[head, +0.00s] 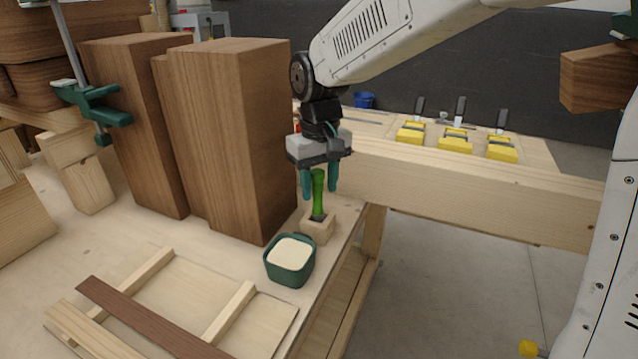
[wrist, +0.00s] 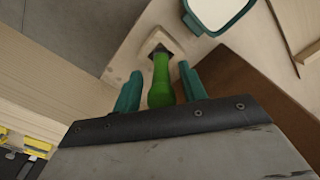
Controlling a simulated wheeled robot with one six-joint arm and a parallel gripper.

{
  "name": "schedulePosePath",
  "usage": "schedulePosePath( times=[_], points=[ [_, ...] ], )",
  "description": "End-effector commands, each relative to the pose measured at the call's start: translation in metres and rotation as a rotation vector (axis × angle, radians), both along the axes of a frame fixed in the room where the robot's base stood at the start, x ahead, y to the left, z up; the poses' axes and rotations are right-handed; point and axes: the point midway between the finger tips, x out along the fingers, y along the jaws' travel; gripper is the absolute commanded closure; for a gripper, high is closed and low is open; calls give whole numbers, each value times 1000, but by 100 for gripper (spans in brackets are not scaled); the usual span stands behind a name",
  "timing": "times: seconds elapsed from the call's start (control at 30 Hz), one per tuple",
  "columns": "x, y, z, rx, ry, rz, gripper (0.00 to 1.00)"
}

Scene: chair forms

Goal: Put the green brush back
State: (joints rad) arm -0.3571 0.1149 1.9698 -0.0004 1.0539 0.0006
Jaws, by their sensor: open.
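The green brush (head: 318,192) stands upright, its dark lower end in a small light wooden block (head: 317,228) near the bench's right edge. In the wrist view the green brush (wrist: 161,80) runs from between my fingers down to the wooden block (wrist: 153,43). My gripper (head: 319,192) points down over the brush with its teal fingers apart, one on either side of the handle. In the wrist view my gripper (wrist: 159,88) shows gaps between the fingers and the handle. The brush's bristles are hidden.
A green pot with cream contents (head: 290,258) stands just in front of the block. Tall brown wooden blocks (head: 225,130) rise close on the left. A wooden frame with a dark strip (head: 150,315) lies on the bench in front. Yellow blocks (head: 455,143) sit on another bench behind.

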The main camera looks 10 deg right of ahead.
Motion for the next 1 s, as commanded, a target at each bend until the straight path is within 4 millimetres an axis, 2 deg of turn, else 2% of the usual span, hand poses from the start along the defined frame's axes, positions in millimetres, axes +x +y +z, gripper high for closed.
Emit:
schedulePosePath(
  times=[0.17,0.4,0.6,0.77,1.0],
  points=[
    [1,0,25,2,-5,0,58],
    [1,0,78,2,-6,0,58],
    [0,0,109,1,-3,0,58],
    [0,0,119,0,0,0,58],
    [-6,-7,122,1,-3,-8,58]
  ],
)
